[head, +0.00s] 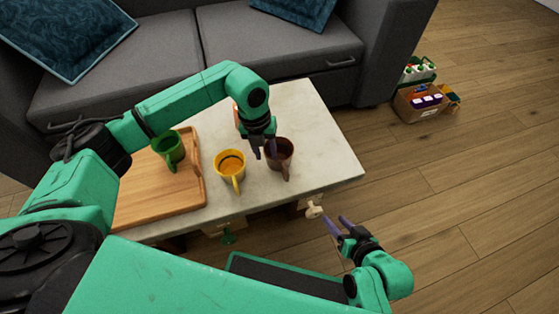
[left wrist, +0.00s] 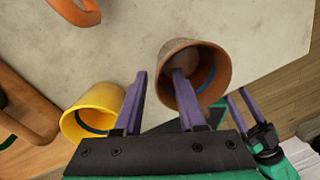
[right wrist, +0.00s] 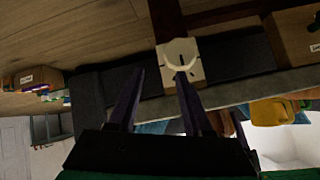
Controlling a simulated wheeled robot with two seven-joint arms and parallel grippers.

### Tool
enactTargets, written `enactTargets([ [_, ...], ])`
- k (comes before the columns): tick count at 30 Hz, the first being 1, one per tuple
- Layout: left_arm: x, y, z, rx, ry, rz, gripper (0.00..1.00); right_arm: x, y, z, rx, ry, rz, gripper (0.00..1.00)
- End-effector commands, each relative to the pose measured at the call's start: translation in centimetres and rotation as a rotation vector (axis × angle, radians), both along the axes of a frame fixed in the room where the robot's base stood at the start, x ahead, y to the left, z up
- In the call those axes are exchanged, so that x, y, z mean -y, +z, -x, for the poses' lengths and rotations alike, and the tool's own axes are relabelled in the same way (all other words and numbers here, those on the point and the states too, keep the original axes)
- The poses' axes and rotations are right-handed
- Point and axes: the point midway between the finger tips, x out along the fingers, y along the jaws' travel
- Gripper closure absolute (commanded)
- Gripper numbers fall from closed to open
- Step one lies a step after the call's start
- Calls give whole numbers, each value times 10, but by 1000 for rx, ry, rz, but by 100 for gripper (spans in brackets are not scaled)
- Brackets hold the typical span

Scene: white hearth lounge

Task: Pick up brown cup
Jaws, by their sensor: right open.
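The brown cup (head: 282,150) stands on the pale table, right of the yellow cup (head: 230,163). My left gripper (head: 264,155) is open and lowered at its left side. In the left wrist view the brown cup (left wrist: 209,62) has one finger of my left gripper (left wrist: 158,85) reaching inside its mouth. The other finger is outside, between it and the yellow cup (left wrist: 100,100); the cup's wall lies between the fingers. I cannot tell whether they touch. My right gripper (head: 335,222) is open and empty beyond the table's front edge.
A green cup (head: 168,148) stands on a wooden tray (head: 140,200) at the left. An orange-red cup (left wrist: 77,10) is behind the yellow one, mostly hidden by my arm in the head view. A white knob (head: 314,208) sits at the table's front. A grey sofa (head: 160,55) stands behind.

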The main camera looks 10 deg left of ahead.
Motion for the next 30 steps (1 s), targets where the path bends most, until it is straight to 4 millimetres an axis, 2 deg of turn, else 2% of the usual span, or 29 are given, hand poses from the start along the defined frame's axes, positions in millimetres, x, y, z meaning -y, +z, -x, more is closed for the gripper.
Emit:
enactTargets([
  [2, 1, -9, 0, -1, 0, 0, 60, -5, -3, 0, 26, -4, -22, 50],
  [8, 1, -9, 0, 1, -1, 0, 60, -6, -1, -1, 35, -6, -29, 50],
  [11, 1, -9, 0, 1, -1, 0, 95, -5, -1, -1, 34, -5, -28, 50],
  [12, 1, -9, 0, 0, -1, 0, 100, -5, -1, -1, 34, -5, -28, 50],
  [30, 1, -9, 0, -1, -1, 0, 100, -5, -1, -1, 35, -6, -27, 50],
])
